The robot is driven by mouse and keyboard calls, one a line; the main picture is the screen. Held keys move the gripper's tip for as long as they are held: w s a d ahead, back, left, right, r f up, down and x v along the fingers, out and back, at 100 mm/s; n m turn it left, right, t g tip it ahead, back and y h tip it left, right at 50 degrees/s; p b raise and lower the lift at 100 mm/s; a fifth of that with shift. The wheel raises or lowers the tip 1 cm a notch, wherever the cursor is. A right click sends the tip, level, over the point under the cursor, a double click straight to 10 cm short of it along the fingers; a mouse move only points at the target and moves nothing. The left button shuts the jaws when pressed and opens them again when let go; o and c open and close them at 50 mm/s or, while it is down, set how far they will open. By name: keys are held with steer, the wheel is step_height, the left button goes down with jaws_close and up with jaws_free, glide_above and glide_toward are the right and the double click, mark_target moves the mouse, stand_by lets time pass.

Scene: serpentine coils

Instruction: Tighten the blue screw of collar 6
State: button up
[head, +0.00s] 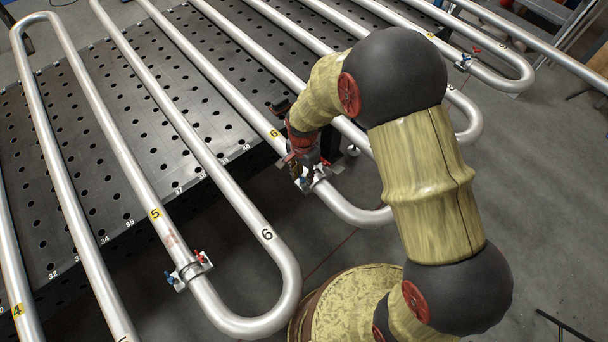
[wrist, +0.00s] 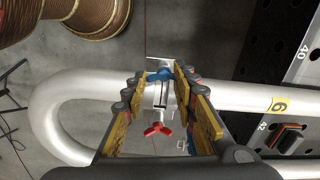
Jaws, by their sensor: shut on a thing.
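Collar 6 (head: 318,178) is a metal clamp around the silver pipe that bears the yellow 6 tag (head: 274,133). In the wrist view the collar (wrist: 160,95) lies between my fingers, with the tag (wrist: 279,105) to its right. Its blue screw (wrist: 160,75) has a winged head at the collar's far side, between my fingertips. Its red screw (wrist: 158,129) stands at the near side, apart from the fingertips. My gripper (wrist: 160,72) is shut on the blue screw; in the head view my gripper (head: 304,163) is over the collar and hides the blue screw.
Another collar (head: 190,270) with blue and red screws sits on pipe 5, and one more (head: 465,62) is at the back right. The pipe bends beside my gripper are close. A perforated dark table (head: 70,110) lies under the pipes. Open grey floor (head: 540,200) is at the right.

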steer(key=shift+w+a+r, duration=0.35)
steer(key=shift+w+r, duration=0.15)
steer(key=shift+w, duration=0.1)
steer(key=o, duration=0.7)
steer(key=shift+o, duration=1.1)
steer(key=shift+a, duration=0.1)
steer(key=o, duration=0.5)
steer(key=shift+s+f, duration=0.2)
steer(key=shift+f, duration=0.05)
steer(key=shift+s+d, duration=0.1)
steer(key=shift+d, duration=0.1)
step_height(320, 180, up, 12)
steer(key=shift+f, duration=0.1)
